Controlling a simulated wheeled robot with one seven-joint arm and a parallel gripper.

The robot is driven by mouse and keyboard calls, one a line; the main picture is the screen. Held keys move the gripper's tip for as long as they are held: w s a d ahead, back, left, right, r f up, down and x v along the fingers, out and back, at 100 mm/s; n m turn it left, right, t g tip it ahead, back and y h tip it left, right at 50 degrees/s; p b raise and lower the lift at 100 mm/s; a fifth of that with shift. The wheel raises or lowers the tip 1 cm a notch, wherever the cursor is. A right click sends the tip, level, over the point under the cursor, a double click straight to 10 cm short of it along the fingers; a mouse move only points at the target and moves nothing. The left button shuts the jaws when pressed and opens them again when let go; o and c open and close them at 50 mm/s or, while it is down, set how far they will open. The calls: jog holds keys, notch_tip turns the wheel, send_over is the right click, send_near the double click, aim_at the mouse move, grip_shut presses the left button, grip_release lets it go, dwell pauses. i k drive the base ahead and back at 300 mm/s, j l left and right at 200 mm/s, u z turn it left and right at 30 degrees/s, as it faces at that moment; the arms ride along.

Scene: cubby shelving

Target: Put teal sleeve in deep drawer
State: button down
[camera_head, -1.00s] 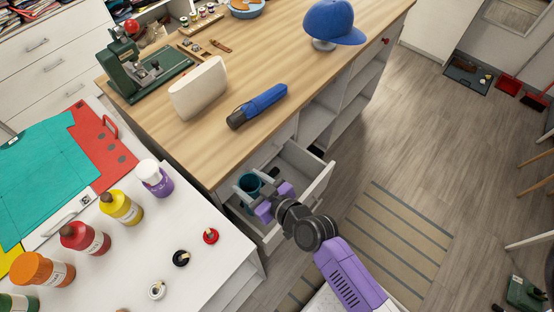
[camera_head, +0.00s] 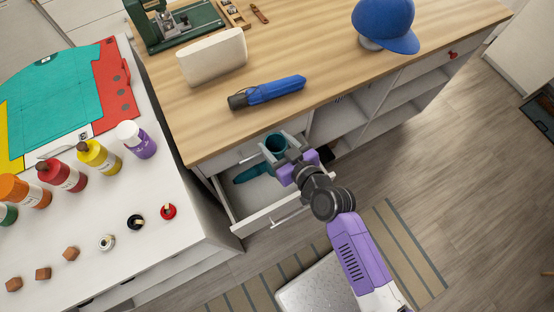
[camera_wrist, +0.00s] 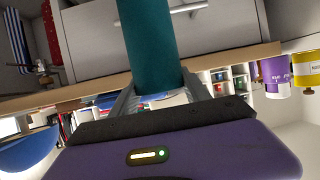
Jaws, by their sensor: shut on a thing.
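The teal sleeve (camera_head: 275,143) is an open-topped cylinder held in my gripper (camera_head: 286,150). In the head view, it shows at the back right of the open drawer (camera_head: 268,219). In the wrist view, the sleeve (camera_wrist: 148,40) runs between the two fingers of my gripper (camera_wrist: 158,92), which are shut on it. The head view does not show clearly whether the sleeve is above the drawer or partly inside it. A darker teal, flat-looking object (camera_head: 252,173) lies on the drawer floor, left of the sleeve.
The wooden counter (camera_head: 330,70) above the drawer bears a blue folded umbrella (camera_head: 270,92), a cream block (camera_head: 213,57) and a blue cap (camera_head: 385,24). Open shelf cubbies (camera_head: 340,118) are right of the drawer. A white table (camera_head: 150,215) with bottles stands at the left.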

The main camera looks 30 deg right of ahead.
aim_at(268, 200)
jog(key=l+u, duration=0.1)
jog(key=l, duration=1)
jog(key=k+l+u, duration=0.15)
jog(key=l, duration=0.4)
jog(key=l+u, duration=0.1)
jog(key=l, duration=0.45)
jog(key=k+l+u, duration=0.1)
jog(key=l, duration=0.45)
jog(key=k+l, duration=0.1)
jog(key=l, duration=0.45)
jog(key=u, duration=0.05)
